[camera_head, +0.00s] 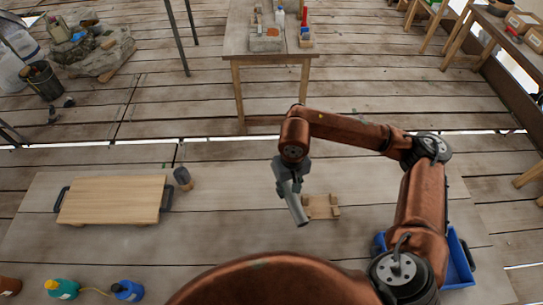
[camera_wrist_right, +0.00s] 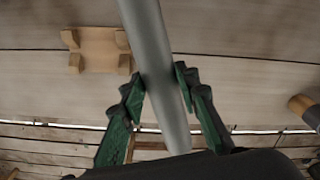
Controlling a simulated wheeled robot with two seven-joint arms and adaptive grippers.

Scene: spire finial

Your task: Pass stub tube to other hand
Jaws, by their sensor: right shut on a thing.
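The stub tube (camera_head: 296,207) is a plain grey cylinder, held tilted in the air above the table in the head view. In the right wrist view the tube (camera_wrist_right: 150,50) runs from the top edge down between the fingers. My right gripper (camera_head: 287,180) is shut on it; its green-padded fingers (camera_wrist_right: 160,88) sit on either side of the tube. The tube's end near the palm is partly hidden in the wrist view. My left gripper is not in view.
A small wooden cradle (camera_head: 322,206) sits beside the tube's lower end. A blue bin (camera_head: 459,262) is partly behind my right arm.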

